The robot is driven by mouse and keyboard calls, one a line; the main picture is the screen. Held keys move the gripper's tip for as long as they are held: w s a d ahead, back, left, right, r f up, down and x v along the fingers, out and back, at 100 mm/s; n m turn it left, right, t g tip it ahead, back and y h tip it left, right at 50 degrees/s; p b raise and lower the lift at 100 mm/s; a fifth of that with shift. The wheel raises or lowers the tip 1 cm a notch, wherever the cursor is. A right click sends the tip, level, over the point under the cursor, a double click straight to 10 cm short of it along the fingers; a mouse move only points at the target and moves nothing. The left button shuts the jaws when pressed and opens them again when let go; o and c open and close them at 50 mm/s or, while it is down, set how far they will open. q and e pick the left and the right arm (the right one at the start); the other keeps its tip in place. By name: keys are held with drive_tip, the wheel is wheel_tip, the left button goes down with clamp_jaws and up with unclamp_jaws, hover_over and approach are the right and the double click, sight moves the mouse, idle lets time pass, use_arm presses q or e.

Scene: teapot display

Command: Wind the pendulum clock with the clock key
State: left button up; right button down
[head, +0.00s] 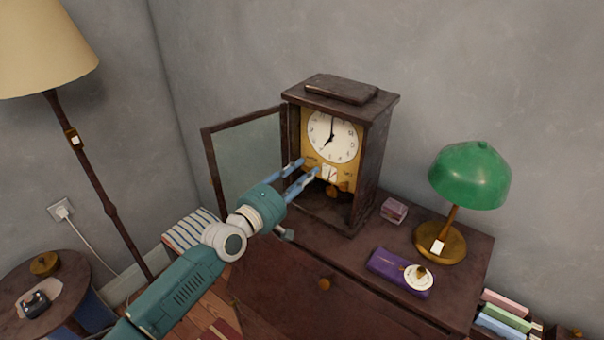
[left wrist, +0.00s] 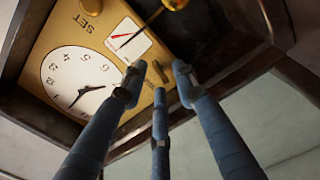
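The pendulum clock (head: 372,150) stands on the cabinet with its glass door (head: 246,158) swung open to the left. Its white dial (head: 332,137) sits on a brass plate, with a small gauge (head: 329,173) and a brass pendulum bob (head: 332,191) below. My left gripper (head: 309,166) is at the lower part of this plate, fingers spread. In the left wrist view the clock face (left wrist: 78,82) appears upside down, and the three fingertips (left wrist: 159,80) are apart near a small dark brass piece (left wrist: 165,70). I cannot tell whether that piece is the clock key. My right gripper is out of view.
A green lamp (head: 469,177), a purple box (head: 398,272) with a round white item, and a small pinkish box (head: 394,211) stand right of the clock. A floor lamp (head: 92,180) and a round side table (head: 75,290) are at left. The open door flanks my left arm.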

use_arm(q)
clamp_jaws()
drive_tip(key=shift+f+m, duration=0.1)
drive_tip(key=shift+m, duration=0.2)
